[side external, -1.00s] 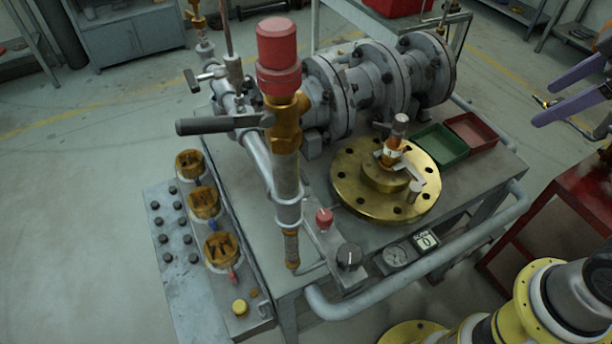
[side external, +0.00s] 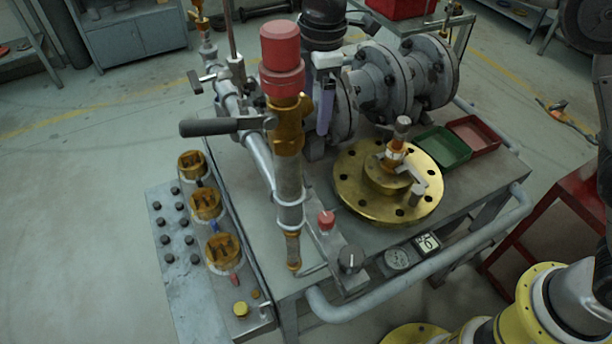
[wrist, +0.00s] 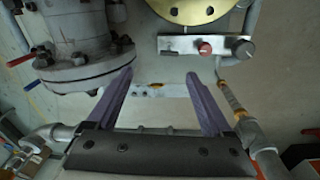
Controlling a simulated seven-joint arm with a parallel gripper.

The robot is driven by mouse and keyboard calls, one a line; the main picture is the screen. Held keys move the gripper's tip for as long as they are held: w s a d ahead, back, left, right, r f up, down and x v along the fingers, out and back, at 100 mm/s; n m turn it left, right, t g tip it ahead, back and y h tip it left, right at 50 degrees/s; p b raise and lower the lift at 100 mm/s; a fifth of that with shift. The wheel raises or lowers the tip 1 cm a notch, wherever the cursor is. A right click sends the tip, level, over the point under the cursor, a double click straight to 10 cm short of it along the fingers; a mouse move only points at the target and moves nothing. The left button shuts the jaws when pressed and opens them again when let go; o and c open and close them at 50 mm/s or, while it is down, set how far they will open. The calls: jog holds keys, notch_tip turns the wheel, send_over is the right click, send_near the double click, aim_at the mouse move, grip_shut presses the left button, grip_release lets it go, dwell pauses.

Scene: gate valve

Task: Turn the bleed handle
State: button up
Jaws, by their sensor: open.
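My gripper (side external: 324,120) points down with its purple fingers apart, behind the red-capped brass valve column (side external: 284,130). Its fingers show in the wrist view (wrist: 160,75), with nothing between the tips. A long grey lever (side external: 222,126) sticks out left from the column, apart from my gripper. A small brass fitting (side external: 394,156) with a pale lever (side external: 412,174) stands on the round brass flange (side external: 355,203), right of my gripper. I cannot tell for sure which lever is the bleed handle. In the wrist view a flat metal bar (wrist: 175,90) lies below the fingers.
Large grey flanged pipes (side external: 388,85) stand beside and behind my gripper; a flange (wrist: 85,70) is close left of the left finger in the wrist view. A knob panel (side external: 335,240), green tray (side external: 442,147) and red tray (side external: 474,132) sit on the bench.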

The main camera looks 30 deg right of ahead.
aim_at(306, 178)
jog(key=shift+n+g, duration=0.3)
jog(key=f, duration=0.5)
jog(key=a+f, duration=0.1)
jog(key=f, duration=0.5)
jog(key=s+a+f, duration=0.1)
jog(key=f, duration=0.5)
jog(key=shift+a+f, duration=0.15)
grip_shut()
